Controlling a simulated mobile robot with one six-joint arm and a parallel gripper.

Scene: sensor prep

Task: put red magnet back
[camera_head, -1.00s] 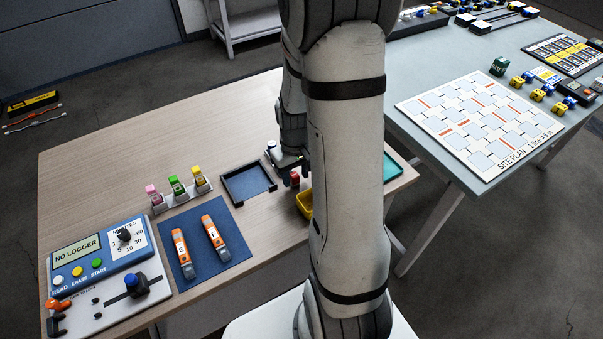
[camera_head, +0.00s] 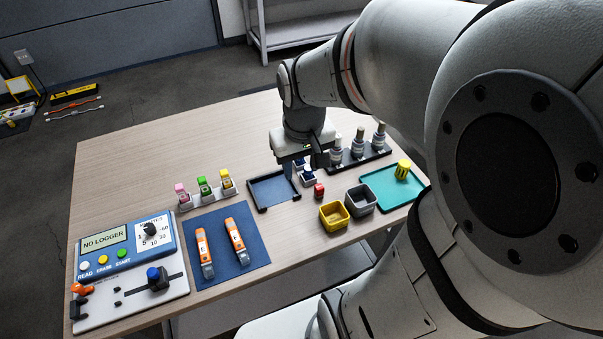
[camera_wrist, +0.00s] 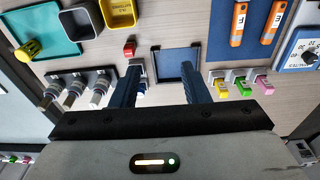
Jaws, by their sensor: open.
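The red magnet, a small red block (camera_head: 319,190), sits on the wooden table just behind the yellow bin and right of the dark-rimmed blue tray (camera_head: 252,197). In the wrist view the red magnet (camera_wrist: 129,48) lies beyond the left finger's tip, apart from it. My gripper (camera_head: 299,168) is low over the table, near the tray's back right corner. In the wrist view my gripper (camera_wrist: 161,70) is open, with nothing seen held between its fingers. Small blue-and-white pieces (camera_head: 306,174) stand close to it, partly hidden by the fingers.
A yellow bin (camera_head: 323,223) and a grey bin (camera_head: 348,208) stand in front, with a teal tray (camera_head: 374,195) to the right. Bottles in a black rack (camera_head: 347,164) are behind. Coloured clips (camera_head: 203,193) and a blue mat (camera_head: 262,252) lie left. The back left table is clear.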

